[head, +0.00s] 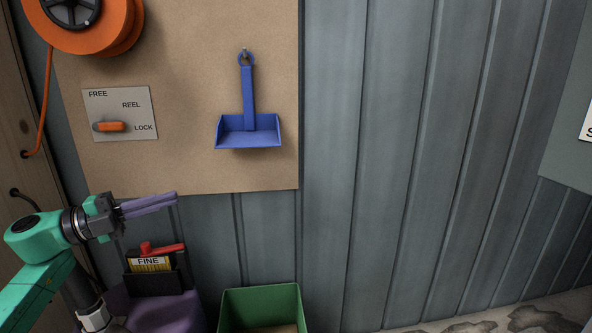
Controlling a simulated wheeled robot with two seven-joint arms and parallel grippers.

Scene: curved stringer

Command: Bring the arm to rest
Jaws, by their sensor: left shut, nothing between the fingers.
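My left arm comes in from the lower left. Its gripper (150,204) points right, with its long purple-grey fingers close together, shut and empty. It is in front of the lower part of the wall board, above a dark holder with a "FINE" label (149,264). The fingers appear apart from the holder and from the blue dustpan. My right gripper does not show.
A blue dustpan (248,134) hangs on a hook on the brown board (200,60). An orange reel (90,38) and a FREE/LOCK plate (119,114) are at left. A green bin (262,304) stands below. The ribbed wall (400,150) at right is clear.

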